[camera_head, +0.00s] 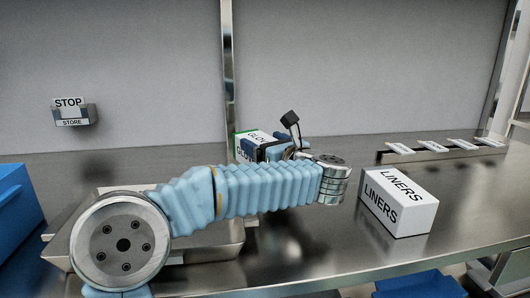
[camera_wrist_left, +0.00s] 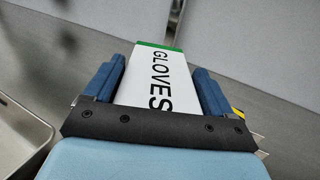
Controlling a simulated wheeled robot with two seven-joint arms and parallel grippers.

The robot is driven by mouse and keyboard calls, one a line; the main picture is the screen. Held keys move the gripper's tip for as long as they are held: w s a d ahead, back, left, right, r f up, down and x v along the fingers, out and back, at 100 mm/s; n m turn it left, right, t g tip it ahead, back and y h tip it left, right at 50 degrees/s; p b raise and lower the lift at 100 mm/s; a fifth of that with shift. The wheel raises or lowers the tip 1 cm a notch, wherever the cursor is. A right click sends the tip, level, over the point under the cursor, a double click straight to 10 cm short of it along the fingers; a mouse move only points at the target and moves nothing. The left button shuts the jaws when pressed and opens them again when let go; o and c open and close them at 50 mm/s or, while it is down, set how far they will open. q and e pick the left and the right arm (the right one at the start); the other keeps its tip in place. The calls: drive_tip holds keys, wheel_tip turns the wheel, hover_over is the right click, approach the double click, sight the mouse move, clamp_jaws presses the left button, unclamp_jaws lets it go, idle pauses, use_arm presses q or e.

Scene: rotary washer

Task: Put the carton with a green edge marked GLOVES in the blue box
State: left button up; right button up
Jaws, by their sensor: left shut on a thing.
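The white carton marked GLOVES (camera_wrist_left: 158,77), with a green edge, lies between the two blue fingers of my left gripper (camera_wrist_left: 160,88) in the left wrist view. The gripper is shut on it. In the head view the GLOVES carton (camera_head: 260,137) shows behind my left arm, partly hidden by the arm and the gripper (camera_head: 268,150). A blue box (camera_head: 12,210) stands at the left edge of the head view, cut off by the frame. My right gripper is not in view.
A white LINERS carton (camera_head: 400,202) stands on the steel counter right of my left arm. A metal tray (camera_head: 225,250) lies partly hidden behind the arm. A STOP/STORE sign holder (camera_head: 72,113) is on the back wall. A rail with several labels (camera_head: 430,147) runs at the right.

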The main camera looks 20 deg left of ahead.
use_arm(q)
drive_tip(key=shift+f, duration=1.4)
drive_tip(key=shift+f, duration=0.1)
drive_tip(key=shift+f, duration=0.1)
drive_tip(key=o, duration=1.1)
